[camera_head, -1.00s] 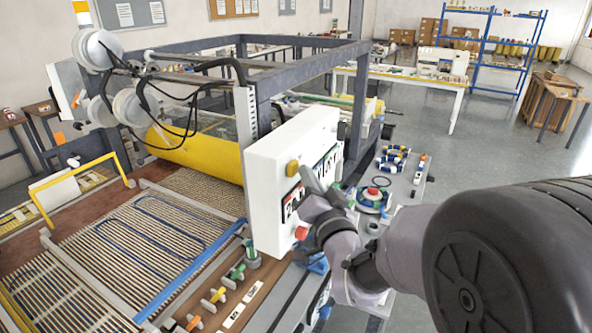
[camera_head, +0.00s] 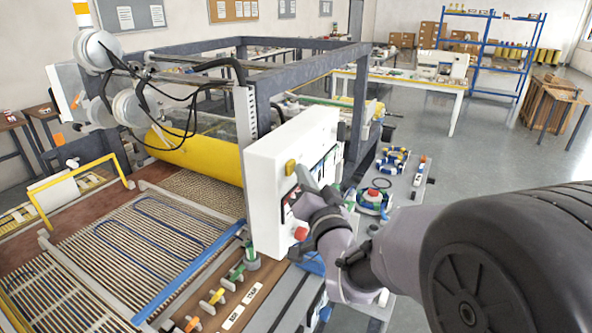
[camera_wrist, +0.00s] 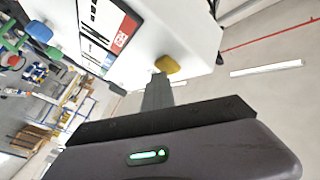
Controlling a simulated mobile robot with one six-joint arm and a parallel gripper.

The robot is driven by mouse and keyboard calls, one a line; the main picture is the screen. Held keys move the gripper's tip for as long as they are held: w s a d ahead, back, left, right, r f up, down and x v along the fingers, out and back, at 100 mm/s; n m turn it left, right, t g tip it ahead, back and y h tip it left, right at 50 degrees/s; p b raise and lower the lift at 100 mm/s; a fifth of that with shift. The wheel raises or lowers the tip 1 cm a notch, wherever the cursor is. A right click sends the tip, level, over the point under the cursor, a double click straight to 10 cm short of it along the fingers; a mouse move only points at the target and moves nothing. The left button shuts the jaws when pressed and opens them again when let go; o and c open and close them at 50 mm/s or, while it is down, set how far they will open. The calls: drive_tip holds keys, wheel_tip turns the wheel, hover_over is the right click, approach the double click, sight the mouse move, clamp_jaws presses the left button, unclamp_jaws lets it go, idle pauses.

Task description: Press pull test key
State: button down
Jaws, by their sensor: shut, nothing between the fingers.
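A white control box (camera_head: 270,190) stands at the front right of the machine. Its face carries a dark display panel (camera_head: 328,165), a yellow button (camera_head: 291,167) near the upper left and a red button (camera_head: 301,233) at the bottom. My gripper (camera_head: 299,174) is shut and empty in front of this face, its tip close to the yellow button. In the wrist view, my gripper's tip (camera_wrist: 158,82) points at the box just below the yellow button (camera_wrist: 168,64); I cannot tell if it touches. A display (camera_wrist: 104,30) shows at upper left. No key marked pull test is readable.
The machine's grey frame (camera_head: 360,100) rises behind the box. A grey side bench (camera_head: 408,190) with small parts stands behind my arm. Valves with coloured handles (camera_head: 218,296) lie low in front. Open floor (camera_head: 480,150) lies at the right.

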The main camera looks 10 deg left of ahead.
drive_tip(key=shift+s+d+b, duration=0.3)
drive_tip(key=shift+d+b, duration=0.45)
drive_tip(key=shift+d, duration=0.15)
drive_tip(key=shift+s+d+b, duration=0.3)
drive_tip(key=shift+d+b, duration=0.1)
drive_tip(key=shift+d, duration=0.4)
drive_tip(key=shift+s+d+b, duration=0.3)
drive_tip(key=shift+d+b, duration=0.15)
drive_tip(key=shift+d, duration=0.3)
drive_tip(key=shift+s+d+b, duration=0.3)
drive_tip(key=shift+d+b, duration=0.1)
drive_tip(key=shift+d, duration=0.4)
